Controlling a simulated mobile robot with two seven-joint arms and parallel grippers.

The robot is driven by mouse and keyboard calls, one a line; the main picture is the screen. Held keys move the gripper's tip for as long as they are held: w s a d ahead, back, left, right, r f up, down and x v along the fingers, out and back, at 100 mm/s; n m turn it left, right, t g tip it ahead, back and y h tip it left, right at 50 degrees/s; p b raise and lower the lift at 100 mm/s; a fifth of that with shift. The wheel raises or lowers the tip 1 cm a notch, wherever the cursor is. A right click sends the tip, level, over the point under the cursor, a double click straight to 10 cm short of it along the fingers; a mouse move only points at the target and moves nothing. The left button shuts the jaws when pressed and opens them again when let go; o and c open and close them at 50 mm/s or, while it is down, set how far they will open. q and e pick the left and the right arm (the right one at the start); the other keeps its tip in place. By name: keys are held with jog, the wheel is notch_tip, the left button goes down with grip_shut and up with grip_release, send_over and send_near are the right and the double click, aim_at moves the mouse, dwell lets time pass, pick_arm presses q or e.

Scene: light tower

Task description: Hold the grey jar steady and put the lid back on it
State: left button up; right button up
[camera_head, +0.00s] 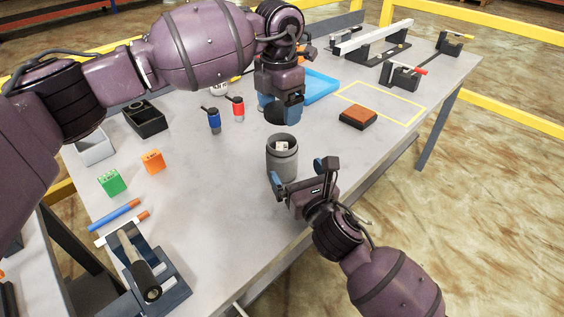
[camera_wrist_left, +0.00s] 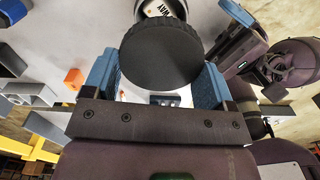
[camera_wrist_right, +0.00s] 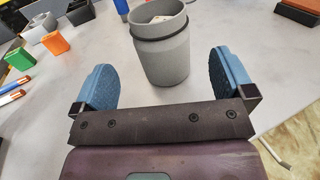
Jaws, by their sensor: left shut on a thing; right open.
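The grey jar (camera_head: 282,162) stands upright and open-topped on the table, with a small white item inside. It also shows in the right wrist view (camera_wrist_right: 166,62). My left gripper (camera_head: 281,104) is shut on the round black lid (camera_wrist_left: 162,54), holding it above and beyond the jar in the head view. The lid partly hides the jar in the left wrist view. My right gripper (camera_head: 301,174) is low beside the jar. Its blue fingers are open, with the jar ahead between them and gaps visible on both sides.
Blue (camera_head: 214,121) and red (camera_head: 238,108) small items stand left of my left gripper. A brown block (camera_head: 358,116) lies right, near a yellow outline. A blue tray (camera_head: 318,88) lies behind. Green (camera_head: 112,183) and orange (camera_head: 152,161) blocks are left. Table around the jar is clear.

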jog(key=shift+x, duration=3.55)
jog(key=c, duration=1.1)
pick_arm(q)
send_over(279, 148)
jog(key=shift+s+d+f, duration=0.1)
jog(key=shift+f, duration=2.4)
pick_arm(e)
jog(key=shift+c, duration=0.2)
pick_arm(q)
jog(key=shift+f, duration=0.9)
jog(key=shift+f, duration=0.55)
pick_arm(e)
jog(key=c, duration=0.5)
pick_arm(q)
jog(key=shift+m, duration=1.7)
pick_arm(e)
jog(key=shift+o, duration=0.2)
